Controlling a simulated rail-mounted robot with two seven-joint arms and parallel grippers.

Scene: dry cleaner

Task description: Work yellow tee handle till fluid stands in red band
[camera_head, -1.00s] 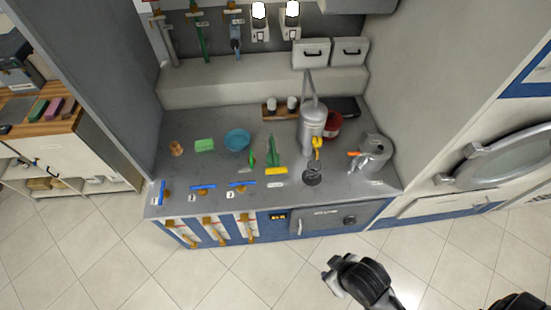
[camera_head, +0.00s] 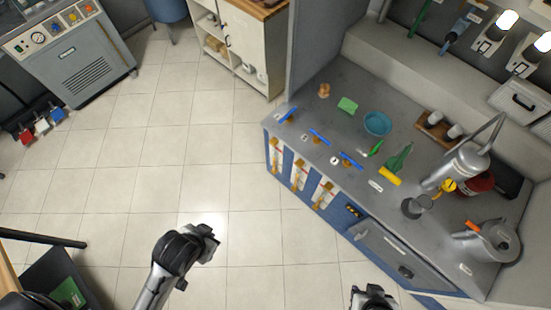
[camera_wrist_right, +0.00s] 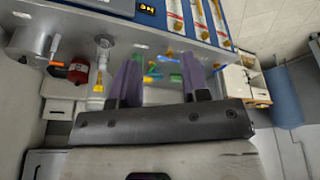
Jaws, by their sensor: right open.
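The yellow tee handle (camera_head: 390,176) shows as a short bar on the grey counter (camera_head: 345,92), right of the blue handles. A yellow piece between my fingers in the right wrist view (camera_wrist_right: 153,77) looks like it, with a gap beyond the fingertips. White upright gauges (camera_head: 299,173) are on the blue front panel; their fluid level and any red band are too small to make out. My right gripper (camera_head: 372,292) is at the bottom edge, apart from the counter; its fingers are open and empty in the right wrist view (camera_wrist_right: 160,70). My left gripper (camera_head: 209,240) is over the floor; its fingers are unclear.
Blue handles (camera_head: 320,137) line the counter's front edge. A green bottle (camera_head: 398,160) and blue bowl (camera_head: 377,123) stand behind the yellow bar. A silver canister (camera_head: 459,166), grey cup (camera_head: 416,207) and grey watering can (camera_head: 492,241) are to the right.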

